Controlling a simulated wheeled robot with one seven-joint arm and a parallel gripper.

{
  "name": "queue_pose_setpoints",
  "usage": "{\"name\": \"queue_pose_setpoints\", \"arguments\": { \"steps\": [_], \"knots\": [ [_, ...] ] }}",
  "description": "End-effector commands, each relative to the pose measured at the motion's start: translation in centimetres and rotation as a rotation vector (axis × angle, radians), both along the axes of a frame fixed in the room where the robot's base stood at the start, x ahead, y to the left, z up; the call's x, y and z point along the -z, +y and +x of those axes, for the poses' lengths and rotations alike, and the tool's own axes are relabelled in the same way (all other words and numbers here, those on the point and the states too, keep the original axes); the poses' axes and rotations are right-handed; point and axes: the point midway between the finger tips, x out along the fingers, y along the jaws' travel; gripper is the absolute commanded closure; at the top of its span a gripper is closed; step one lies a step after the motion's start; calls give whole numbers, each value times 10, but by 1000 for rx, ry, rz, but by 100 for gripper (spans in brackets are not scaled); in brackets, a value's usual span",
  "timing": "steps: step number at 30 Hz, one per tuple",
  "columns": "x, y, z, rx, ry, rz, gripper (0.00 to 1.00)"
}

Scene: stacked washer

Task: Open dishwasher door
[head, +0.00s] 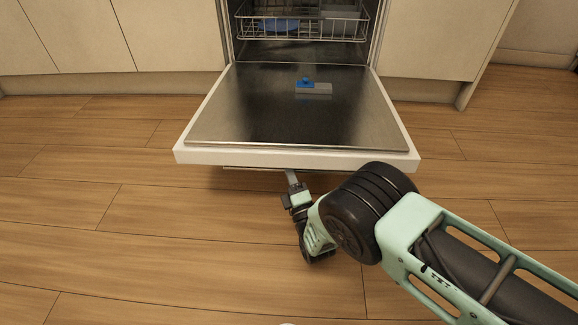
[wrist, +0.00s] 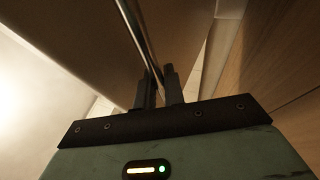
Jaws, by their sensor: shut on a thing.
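The dishwasher door (head: 290,112) is folded down, lying open and about level in front of the machine, with its metal inner face up. Inside, a wire rack (head: 300,25) shows with a blue item in it. My gripper (head: 291,179) is at the door's front edge, reaching under its outer side. In the wrist view my gripper's fingers (wrist: 160,88) are shut on the thin metal handle bar (wrist: 138,35) that runs along the door. The far end of the handle is hidden under the door in the head view.
A blue and grey detergent dispenser (head: 313,88) sits on the door's inner face. Beige cabinets (head: 70,38) flank the dishwasher on both sides. The wooden floor (head: 100,220) is clear to the left and in front.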

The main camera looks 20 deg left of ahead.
Motion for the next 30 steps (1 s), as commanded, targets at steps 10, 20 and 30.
{"name": "queue_pose_setpoints", "arguments": {
  "steps": [10,20,30],
  "knots": [
    [12,0,4,5,-26,7,100],
    [11,0,4,5,-26,7,81],
    [12,0,1,2,-25,7,81]
  ]
}}
